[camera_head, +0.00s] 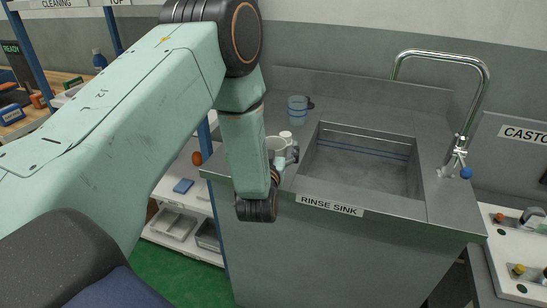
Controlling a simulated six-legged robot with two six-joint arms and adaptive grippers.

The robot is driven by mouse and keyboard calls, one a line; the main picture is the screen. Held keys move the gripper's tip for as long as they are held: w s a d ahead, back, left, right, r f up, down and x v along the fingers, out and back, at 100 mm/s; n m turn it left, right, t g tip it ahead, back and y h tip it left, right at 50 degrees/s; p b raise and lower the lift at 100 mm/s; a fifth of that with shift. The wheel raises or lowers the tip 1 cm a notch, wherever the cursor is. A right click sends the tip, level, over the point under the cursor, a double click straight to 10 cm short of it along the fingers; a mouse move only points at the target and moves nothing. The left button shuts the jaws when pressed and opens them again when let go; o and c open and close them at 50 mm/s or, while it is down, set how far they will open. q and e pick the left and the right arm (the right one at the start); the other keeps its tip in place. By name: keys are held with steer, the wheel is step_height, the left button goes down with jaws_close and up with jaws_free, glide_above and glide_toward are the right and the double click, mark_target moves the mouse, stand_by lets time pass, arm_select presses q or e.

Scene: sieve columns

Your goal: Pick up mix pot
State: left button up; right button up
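My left arm crosses the view from the left and hides part of the sink unit. My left gripper (287,160) is mostly behind the wrist at the sink's left front edge; only a small grey part shows. A pale, round, open-topped vessel (275,144), possibly the mix pot, stands at that edge, partly covered by the arm. The gripper is close beside it; I cannot tell if they touch. A blue-grey pot with a dark side handle (297,108) stands upright farther back on the counter. Which one is the mix pot is unclear. My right gripper is out of view.
The rinse sink basin (362,170) is open and looks empty, with a tall curved faucet (470,100) at its right. A shelf rack (170,215) with trays stands left. A white bench (515,255) with small fittings stands right.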

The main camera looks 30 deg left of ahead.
arm_select(q)
steer(key=shift+s, duration=0.15)
steer(key=c, duration=1.2)
steer(key=shift+r, duration=0.1)
step_height(320, 180, up, 10)
steer(key=p, duration=0.2)
steer(key=d+m+t+h, duration=0.1)
steer(key=d+m+h, duration=0.2)
steer(key=d+h, duration=0.25)
steer(key=s+d+f+m+h, duration=0.2)
steer(key=s+d+f+h, duration=0.1)
steer(key=s+d, duration=0.1)
steer(key=s+d+f+m+g+h, duration=0.1)
steer(key=s+d+f+m+h, duration=0.2)
steer(key=s, duration=0.4)
steer(key=s+d+f+m+h+b, duration=0.1)
steer(key=s+d+f+m+h, duration=0.1)
steer(key=s+d+f+h, duration=0.1)
steer(key=shift+s+d+f+m+g+h, duration=0.1)
steer(key=shift+s+d+m+g+h, duration=0.2)
steer(key=shift+s+d, duration=0.35)
steer(key=shift+s+d+f+m+h, duration=0.1)
steer(key=shift+s+d+h, duration=0.25)
steer(key=shift+s+d, duration=0.3)
